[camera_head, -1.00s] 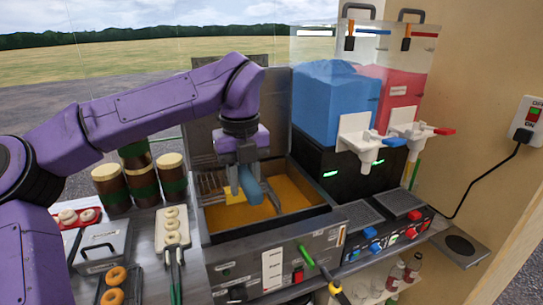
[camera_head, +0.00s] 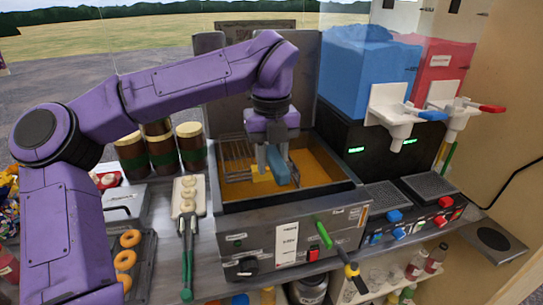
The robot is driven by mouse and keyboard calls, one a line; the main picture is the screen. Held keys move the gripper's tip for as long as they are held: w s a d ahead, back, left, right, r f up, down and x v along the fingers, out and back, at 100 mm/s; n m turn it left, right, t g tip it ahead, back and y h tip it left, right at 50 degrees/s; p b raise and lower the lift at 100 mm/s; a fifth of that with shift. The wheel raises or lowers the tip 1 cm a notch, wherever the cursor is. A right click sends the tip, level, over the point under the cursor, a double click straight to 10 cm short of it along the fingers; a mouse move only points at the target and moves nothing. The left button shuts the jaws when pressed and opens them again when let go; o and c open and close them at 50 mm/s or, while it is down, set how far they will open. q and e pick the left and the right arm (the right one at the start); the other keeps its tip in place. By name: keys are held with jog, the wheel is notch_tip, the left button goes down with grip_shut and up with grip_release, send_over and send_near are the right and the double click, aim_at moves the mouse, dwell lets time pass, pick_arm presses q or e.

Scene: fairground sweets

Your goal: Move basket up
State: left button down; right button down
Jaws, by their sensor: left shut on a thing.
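The fryer (camera_head: 290,207) is a grey metal box with an open vat of orange-brown oil (camera_head: 315,168). A wire basket (camera_head: 236,160) shows at the left side of the vat, partly hidden by my gripper. A blue handle (camera_head: 279,167) lies between the fingers of my left gripper (camera_head: 274,165). The gripper is shut on this handle, pointing down over the vat. Where the handle joins the basket is hidden. My right gripper is out of view.
A rack with doughnuts (camera_head: 127,259) and tongs (camera_head: 187,240) lie left of the fryer. Brown jars (camera_head: 162,153) stand behind them. A black drinks machine (camera_head: 375,150) with blue and red tanks stands right. A green-handled tool (camera_head: 338,250) juts out at the fryer's front.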

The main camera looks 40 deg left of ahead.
pick_arm(q)
jog(key=shift+s+d+f+b, duration=1.05)
jog(key=shift+d+b, duration=0.2)
jog(key=shift+b, duration=0.45)
jog(key=shift+s+d, duration=0.1)
jog(key=shift+s, duration=0.05)
notch_tip(320, 180, down, 3)
jog(key=b, duration=0.3)
